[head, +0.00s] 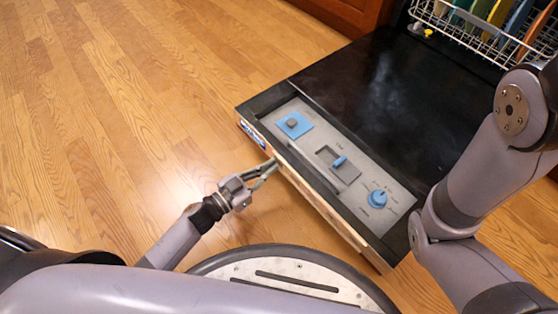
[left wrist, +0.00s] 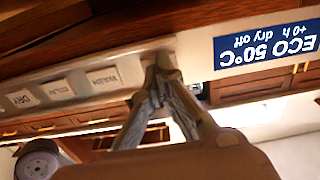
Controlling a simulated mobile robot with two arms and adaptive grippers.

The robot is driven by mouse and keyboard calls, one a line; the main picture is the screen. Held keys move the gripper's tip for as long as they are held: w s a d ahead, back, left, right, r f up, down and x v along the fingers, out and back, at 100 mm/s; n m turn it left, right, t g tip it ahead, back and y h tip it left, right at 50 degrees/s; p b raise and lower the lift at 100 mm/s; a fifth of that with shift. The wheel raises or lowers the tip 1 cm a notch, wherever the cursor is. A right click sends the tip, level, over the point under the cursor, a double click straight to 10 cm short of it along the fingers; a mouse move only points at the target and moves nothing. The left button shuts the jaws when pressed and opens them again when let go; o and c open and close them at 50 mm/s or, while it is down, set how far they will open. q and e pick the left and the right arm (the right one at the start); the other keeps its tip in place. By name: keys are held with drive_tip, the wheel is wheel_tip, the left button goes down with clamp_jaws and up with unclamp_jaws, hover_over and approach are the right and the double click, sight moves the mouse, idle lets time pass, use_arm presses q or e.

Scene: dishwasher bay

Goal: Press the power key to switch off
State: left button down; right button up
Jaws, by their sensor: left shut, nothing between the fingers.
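The front edge strip of the open dishwasher door carries a row of pale keys. The left wrist view shows the DRY key (left wrist: 18,98), a middle key (left wrist: 62,88) whose label is blurred, and the WASH key (left wrist: 103,80). My left gripper (head: 270,167) is shut and empty, with its fingertips at this strip. In the left wrist view its tips (left wrist: 160,66) lie between the WASH key and the blue display, covering the spot where a further key may sit. I cannot make out a power label or whether the tips touch. My right gripper is out of view.
The door's top panel has a blue square button (head: 294,125), a slider (head: 339,162) and a blue knob (head: 377,199). A dish rack (head: 478,38) with colourful plates stands behind. Wooden floor (head: 110,120) is clear at left.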

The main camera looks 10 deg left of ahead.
use_arm(q)
drive_tip(key=shift+w+d, duration=0.3)
drive_tip(key=shift+w, duration=0.05)
idle(0.3)
drive_tip(key=shift+p+v, duration=0.45)
drive_tip(key=shift+v, duration=0.4)
drive_tip(key=p+v, duration=0.1)
drive_tip(key=v, duration=0.3)
drive_tip(key=shift+s+a, duration=0.15)
